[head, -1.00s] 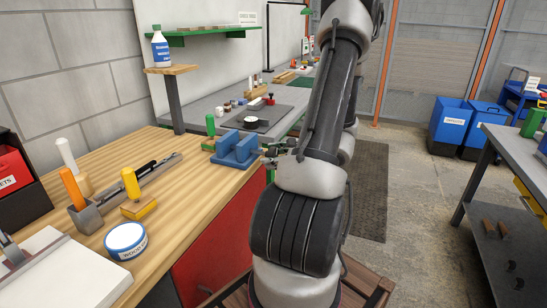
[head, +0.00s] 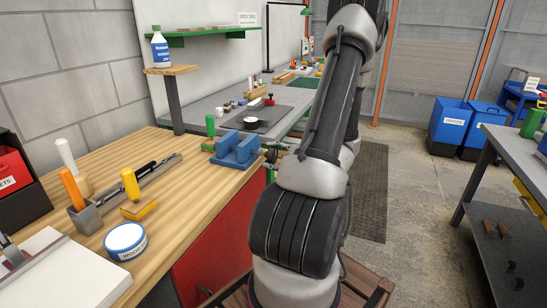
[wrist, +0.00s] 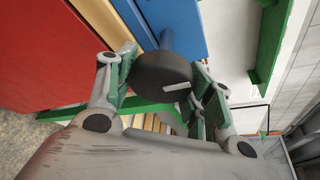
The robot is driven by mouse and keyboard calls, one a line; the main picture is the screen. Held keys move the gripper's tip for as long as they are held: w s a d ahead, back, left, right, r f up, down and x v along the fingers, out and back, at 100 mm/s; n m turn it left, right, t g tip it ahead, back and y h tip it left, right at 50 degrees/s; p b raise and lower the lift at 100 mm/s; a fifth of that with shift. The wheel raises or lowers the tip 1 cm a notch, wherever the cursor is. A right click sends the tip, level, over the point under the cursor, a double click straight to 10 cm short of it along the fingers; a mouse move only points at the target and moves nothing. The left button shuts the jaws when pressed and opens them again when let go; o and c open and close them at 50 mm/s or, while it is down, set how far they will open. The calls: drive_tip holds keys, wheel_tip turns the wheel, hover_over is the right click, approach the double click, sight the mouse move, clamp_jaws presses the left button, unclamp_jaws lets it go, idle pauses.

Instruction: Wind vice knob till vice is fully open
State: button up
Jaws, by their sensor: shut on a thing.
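The blue vice (head: 237,151) stands at the right edge of the wooden bench, with a gap between its two upright jaws. It also shows in the wrist view (wrist: 180,22) as a blue block with a blue shaft. The dark round vice knob (wrist: 160,76), with a pale mark on its face, sits on the end of that shaft. My gripper (wrist: 163,92) is shut on the knob, with green-padded fingers on both sides of it. In the head view my gripper (head: 274,157) is small beside the vice, and my arm partly hides it.
The wooden bench (head: 195,187) holds a green-handled tool (head: 210,128) beside the vice, a yellow-handled stamp (head: 131,187), a blue round tin (head: 125,238) and a long grey tray. A grey table with a dark mat lies behind. Open floor lies to the right.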

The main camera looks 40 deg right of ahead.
drive_tip(key=o, duration=1)
drive_tip(key=shift+s, duration=0.1)
drive_tip(key=v, duration=1.1)
drive_tip(key=shift+s+r, duration=0.1)
drive_tip(key=shift+s, duration=0.3)
